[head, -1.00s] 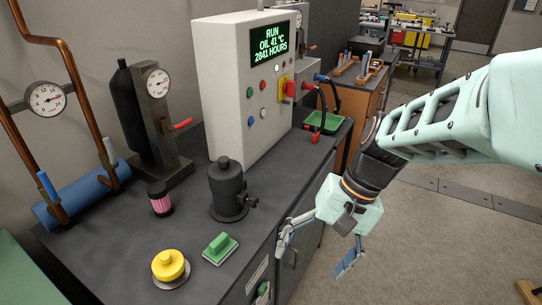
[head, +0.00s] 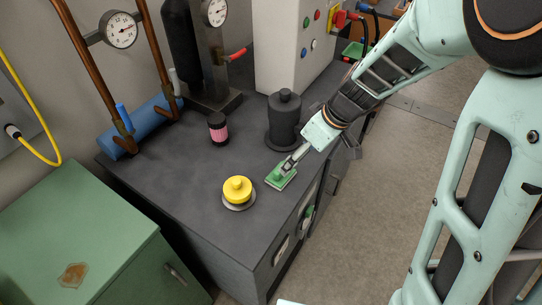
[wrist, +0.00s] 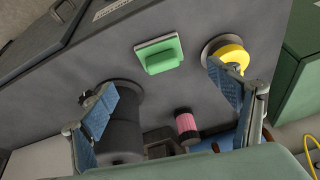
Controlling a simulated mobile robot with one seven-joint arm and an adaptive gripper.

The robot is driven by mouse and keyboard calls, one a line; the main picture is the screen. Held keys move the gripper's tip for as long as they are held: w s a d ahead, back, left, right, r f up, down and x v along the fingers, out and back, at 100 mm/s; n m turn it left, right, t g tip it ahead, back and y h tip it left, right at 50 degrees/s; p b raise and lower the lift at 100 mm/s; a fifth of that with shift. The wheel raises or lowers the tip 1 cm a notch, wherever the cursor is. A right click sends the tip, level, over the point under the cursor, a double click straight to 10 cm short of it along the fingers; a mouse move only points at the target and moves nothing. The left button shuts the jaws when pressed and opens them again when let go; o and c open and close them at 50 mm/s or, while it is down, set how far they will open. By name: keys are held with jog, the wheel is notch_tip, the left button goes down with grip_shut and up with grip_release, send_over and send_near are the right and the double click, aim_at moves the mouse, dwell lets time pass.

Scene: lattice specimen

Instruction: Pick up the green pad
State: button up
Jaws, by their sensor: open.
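The green pad (head: 279,180) lies on the dark bench top near its front edge, a green block on a pale, flat base. It also shows in the wrist view (wrist: 159,55), above the gap between my fingers and touched by neither. My gripper (head: 296,157) is over the bench, and in the head view a finger covers part of the pad. The wrist view shows my gripper (wrist: 166,100) open and empty, its two blue-padded fingers wide apart.
A yellow knob on a round base (head: 238,191) stands left of the pad. A black lidded cylinder (head: 284,122) stands close behind my gripper. A pink-and-black cylinder (head: 218,128) is farther back. A green cabinet (head: 75,240) is at the left. Bare bench surrounds the pad.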

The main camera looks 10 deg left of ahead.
send_over(288, 177)
jog(key=shift+n, duration=0.4)
notch_tip(288, 177, down, 5)
jog(key=shift+f, duration=0.15)
jog(key=shift+p+x, duration=0.35)
jog(key=shift+x, duration=2.35)
jog(key=shift+a, duration=0.2)
jog(key=c, duration=1.3)
